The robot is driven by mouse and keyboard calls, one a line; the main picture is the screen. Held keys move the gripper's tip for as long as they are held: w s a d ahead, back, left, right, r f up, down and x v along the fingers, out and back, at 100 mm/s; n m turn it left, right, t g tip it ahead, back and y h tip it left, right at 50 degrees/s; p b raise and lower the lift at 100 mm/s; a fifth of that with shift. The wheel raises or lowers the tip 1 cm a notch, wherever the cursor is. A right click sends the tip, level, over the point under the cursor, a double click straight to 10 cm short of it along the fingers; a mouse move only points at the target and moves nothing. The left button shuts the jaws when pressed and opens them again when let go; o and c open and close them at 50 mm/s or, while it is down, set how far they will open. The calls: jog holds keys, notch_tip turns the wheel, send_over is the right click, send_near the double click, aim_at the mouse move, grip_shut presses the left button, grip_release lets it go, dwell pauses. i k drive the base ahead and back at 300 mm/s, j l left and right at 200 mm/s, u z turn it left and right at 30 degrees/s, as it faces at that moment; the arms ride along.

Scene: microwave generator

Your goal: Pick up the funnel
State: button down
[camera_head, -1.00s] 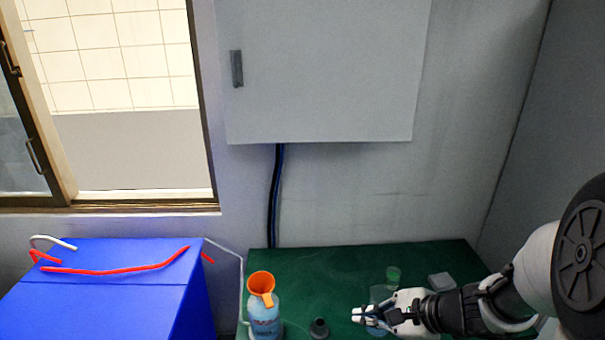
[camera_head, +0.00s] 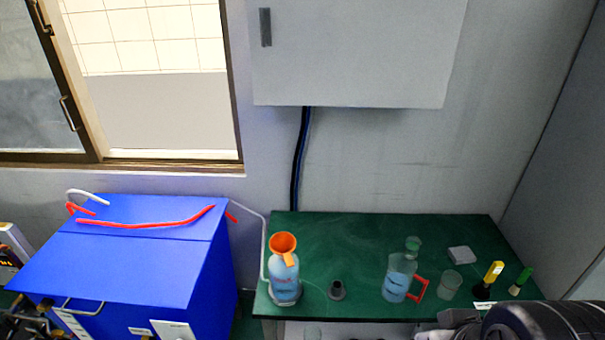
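The orange funnel (camera_head: 283,244) sits upright in the mouth of a blue-labelled bottle (camera_head: 284,284) near the left end of the green table (camera_head: 350,240). Its wide rim faces up, and its stem is hidden in the bottle. An orange tab hangs down at its side. My arm shows only as dark and grey parts at the bottom right edge, well to the right of the funnel. I cannot make out any gripper fingers there. Nothing touches the funnel except the bottle.
A small dark object (camera_head: 337,291) stands just right of the bottle. Farther right are a clear jug (camera_head: 397,281) with a red handle, a beaker (camera_head: 449,285) and yellow- and green-topped items. A blue box (camera_head: 130,262) stands left. The table's back middle is clear.

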aim_at(282, 244)
jog(key=j+z, duration=0.25)
jog(key=j, duration=0.7)
jog(key=j+z, duration=0.25)
jog(key=j, duration=0.7)
jog(key=i, duration=0.05)
